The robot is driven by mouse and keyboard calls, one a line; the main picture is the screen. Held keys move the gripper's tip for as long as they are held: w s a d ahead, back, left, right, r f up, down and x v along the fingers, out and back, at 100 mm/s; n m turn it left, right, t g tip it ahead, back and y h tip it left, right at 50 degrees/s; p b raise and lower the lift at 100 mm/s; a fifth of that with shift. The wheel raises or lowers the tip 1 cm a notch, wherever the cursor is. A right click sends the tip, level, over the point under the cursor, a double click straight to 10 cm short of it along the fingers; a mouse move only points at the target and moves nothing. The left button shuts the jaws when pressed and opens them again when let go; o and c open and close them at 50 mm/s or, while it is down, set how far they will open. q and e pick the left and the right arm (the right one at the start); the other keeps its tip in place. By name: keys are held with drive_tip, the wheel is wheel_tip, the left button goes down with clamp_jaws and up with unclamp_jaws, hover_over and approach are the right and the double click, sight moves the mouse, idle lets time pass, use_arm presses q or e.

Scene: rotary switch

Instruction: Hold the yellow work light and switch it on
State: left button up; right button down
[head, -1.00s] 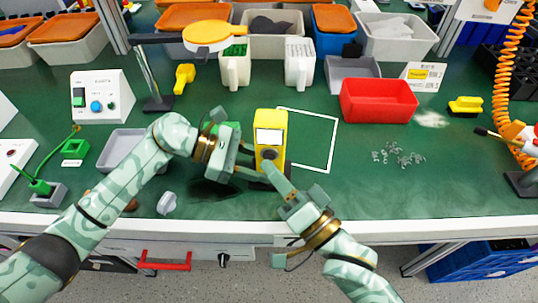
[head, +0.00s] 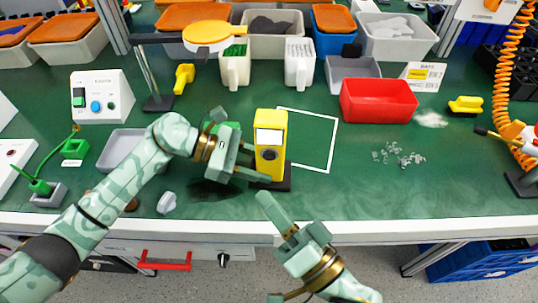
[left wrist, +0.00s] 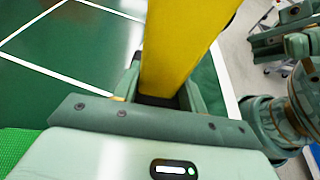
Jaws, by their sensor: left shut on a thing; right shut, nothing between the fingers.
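The yellow work light (head: 271,124) stands upright on a dark base at the middle of the bench. Its pale lamp panel faces me, with a dark round knob (head: 269,155) below it. I cannot tell whether the lamp is lit. My left gripper (head: 256,162) is shut on the work light from its left side. In the left wrist view the yellow body (left wrist: 182,45) sits between the two fingers. My right gripper (head: 266,200) is shut and empty, in front of and below the light, apart from the knob.
A white outlined square (head: 333,140) lies behind and right of the light. A red bin (head: 379,102) and loose small clear parts (head: 398,156) are to the right. A grey tray (head: 118,148) and a switch box (head: 103,96) are left. The bench front is mostly clear.

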use_arm(q)
drive_tip(key=o, duration=1.1)
